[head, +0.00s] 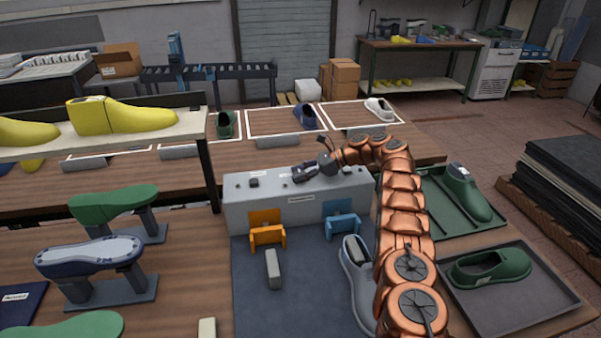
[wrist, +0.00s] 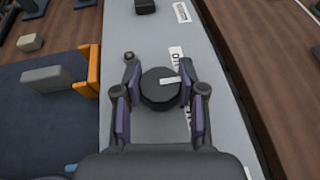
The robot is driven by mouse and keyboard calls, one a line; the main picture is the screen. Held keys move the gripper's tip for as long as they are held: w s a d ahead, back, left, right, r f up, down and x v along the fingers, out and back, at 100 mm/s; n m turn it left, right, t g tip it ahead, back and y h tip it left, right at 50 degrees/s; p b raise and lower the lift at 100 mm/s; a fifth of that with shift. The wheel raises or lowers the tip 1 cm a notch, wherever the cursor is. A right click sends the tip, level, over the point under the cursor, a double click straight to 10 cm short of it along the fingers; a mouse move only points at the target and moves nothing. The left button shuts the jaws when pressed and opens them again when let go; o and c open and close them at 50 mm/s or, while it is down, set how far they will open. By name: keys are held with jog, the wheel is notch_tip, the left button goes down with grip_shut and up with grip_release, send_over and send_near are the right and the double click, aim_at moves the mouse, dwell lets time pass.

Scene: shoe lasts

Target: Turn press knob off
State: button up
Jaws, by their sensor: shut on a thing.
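The press control box (head: 285,206) is a long grey housing behind the dark blue mat. In the wrist view, a round black knob (wrist: 160,90) with a white pointer mark sits on the grey top of the box. The pointer lies nearly crosswise in that view. My gripper (wrist: 161,92) is shut on the knob, with one purple-padded finger on each side of it. In the head view my gripper (head: 306,172) reaches the top of the box from the right, and it hides the knob there. Labels beside the knob are partly covered by the fingers.
An orange bracket (head: 267,236) and a blue bracket (head: 342,226) stand before the box. A grey shoe (head: 357,262) lies beside my arm. A smaller black knob (wrist: 145,6) is farther along the box. Green lasts stand left; trays with green shoes lie right.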

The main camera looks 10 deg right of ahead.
dwell(0.3)
jog(key=o, duration=1.2)
jog(key=shift+c, duration=0.2)
